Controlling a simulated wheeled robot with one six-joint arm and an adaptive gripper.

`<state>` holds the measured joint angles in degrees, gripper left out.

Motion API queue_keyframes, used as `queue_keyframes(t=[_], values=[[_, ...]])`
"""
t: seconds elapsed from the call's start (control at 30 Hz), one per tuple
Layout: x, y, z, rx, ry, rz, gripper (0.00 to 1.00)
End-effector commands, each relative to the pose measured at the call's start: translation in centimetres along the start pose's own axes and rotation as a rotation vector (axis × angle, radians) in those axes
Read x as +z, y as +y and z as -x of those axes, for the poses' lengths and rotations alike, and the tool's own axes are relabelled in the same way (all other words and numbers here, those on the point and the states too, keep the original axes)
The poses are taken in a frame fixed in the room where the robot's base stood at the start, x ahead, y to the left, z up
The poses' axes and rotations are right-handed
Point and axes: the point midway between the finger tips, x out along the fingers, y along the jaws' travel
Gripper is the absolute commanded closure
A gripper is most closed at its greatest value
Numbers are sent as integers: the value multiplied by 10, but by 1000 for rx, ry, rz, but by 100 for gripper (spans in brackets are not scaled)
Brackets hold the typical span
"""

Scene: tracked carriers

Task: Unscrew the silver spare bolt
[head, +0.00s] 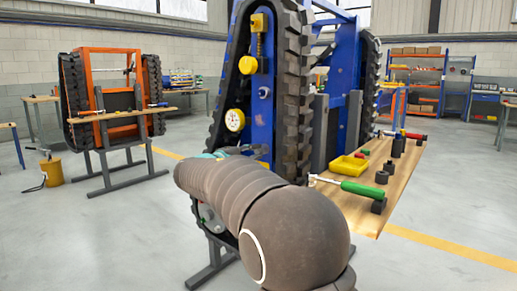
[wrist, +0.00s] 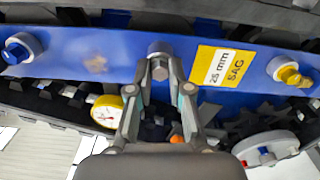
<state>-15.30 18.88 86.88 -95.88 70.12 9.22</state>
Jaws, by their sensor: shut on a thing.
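The silver bolt (wrist: 160,48) sits in the blue beam (wrist: 95,62) of the tracked carrier, at the upper middle of the wrist view. My gripper (wrist: 161,70) has its two fingertips closed in on either side of the bolt's head and is shut on it. The bolt still stands at the beam's face; its shank is hidden. In the head view my gripper (head: 242,151) reaches the lower part of the blue carrier (head: 262,118), and my own arm hides the bolt there.
In the wrist view a blue bolt (wrist: 17,50) is at left, a yellow bolt (wrist: 289,75) at right beyond a "25 mm SAG" label (wrist: 222,68). A yellow-rimmed gauge (wrist: 107,112) is close to the left finger. A wooden bench (head: 398,183) holds tools and a yellow tray (head: 349,166).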

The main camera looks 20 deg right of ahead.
Motion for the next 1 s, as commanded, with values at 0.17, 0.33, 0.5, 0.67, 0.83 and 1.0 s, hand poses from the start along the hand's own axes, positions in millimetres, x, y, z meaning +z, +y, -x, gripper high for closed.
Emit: queue_keyframes(t=[0.17,0.33,0.5,0.67,0.83,1.0], values=[[1,6,0,-1,0,80,100],[0,1,0,0,-1,274,100],[0,1,0,1,-1,470,100],[0,1,0,1,-1,653,100],[0,1,0,1,-1,809,100],[0,1,-1,1,-1,851,100]])
